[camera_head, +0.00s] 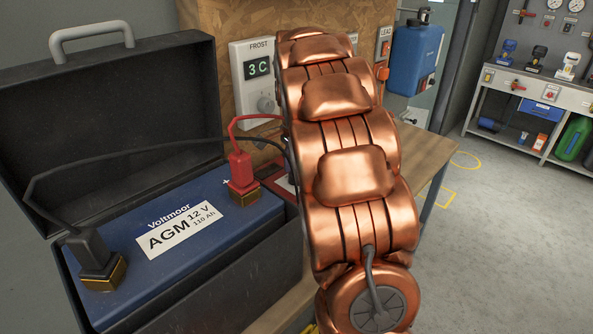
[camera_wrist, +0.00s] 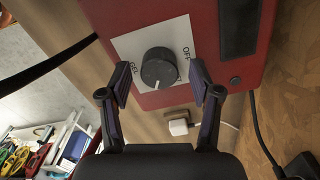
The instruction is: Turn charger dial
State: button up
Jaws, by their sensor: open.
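The red charger (camera_wrist: 108,22) fills the upper part of the wrist view. A round black dial (camera_wrist: 157,64) sits on its white label plate (camera_wrist: 127,43), which reads GEL at the left and OFF at the right. The dial's white pointer mark is toward the lower edge, and the lettering there is mostly hidden. My gripper (camera_wrist: 161,74) is open, with one finger on each side of the dial. A gap seems to show on both sides; I cannot tell the depth. In the head view my copper arm covers the gripper and most of the charger.
A blue AGM battery (camera_head: 155,245) with black and red clamps sits in an open black case (camera_head: 110,120) left of my arm. A frost thermostat (camera_head: 251,88) reads 3 C on the wooden panel. A blue canister (camera_head: 415,58) hangs at the right.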

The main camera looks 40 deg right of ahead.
notch_tip(320, 180, up, 12)
dwell(0.6)
jog(key=shift+f, duration=0.1)
dwell(0.5)
